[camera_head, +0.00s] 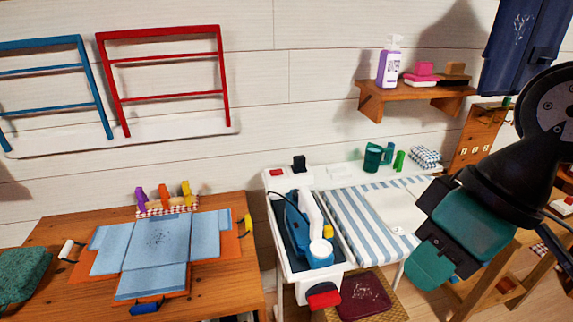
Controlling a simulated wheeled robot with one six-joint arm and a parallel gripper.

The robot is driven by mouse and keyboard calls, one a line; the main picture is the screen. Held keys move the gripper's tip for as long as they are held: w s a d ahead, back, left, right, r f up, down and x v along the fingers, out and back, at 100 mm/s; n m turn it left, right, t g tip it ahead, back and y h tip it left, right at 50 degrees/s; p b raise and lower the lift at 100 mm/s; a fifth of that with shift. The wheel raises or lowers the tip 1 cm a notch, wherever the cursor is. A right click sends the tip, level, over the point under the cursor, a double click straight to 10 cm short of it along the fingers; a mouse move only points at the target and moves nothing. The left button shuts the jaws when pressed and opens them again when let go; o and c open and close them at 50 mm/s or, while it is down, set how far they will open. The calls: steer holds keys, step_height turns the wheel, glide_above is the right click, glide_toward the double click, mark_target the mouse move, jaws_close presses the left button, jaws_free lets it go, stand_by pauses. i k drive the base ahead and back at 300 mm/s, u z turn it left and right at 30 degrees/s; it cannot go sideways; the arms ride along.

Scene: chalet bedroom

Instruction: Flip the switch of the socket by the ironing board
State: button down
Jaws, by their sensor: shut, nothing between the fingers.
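A white socket strip (286,183) lies at the back left end of the ironing board (375,215), against the wall. It carries a red switch (277,172) and a black plug (299,163). The switch is too small to tell which way it is tipped. The board has a blue and white striped cover. My gripper (428,272), black with teal parts, reaches in from the right. It is shut and empty, in front of the board's right part in the picture, well apart from the switch. It hides part of the board's right end.
A blue iron (298,228) stands on the board's left end, in front of the socket. A green mug (374,158) and a folded checked cloth (426,156) stand along the back. A wooden shelf (414,98) is above. A table (228,285) with folded blue cloth stands left.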

mark_target(277, 172)
steer(key=u, duration=0.2)
steer(key=i, duration=1)
steer(key=u, duration=0.2)
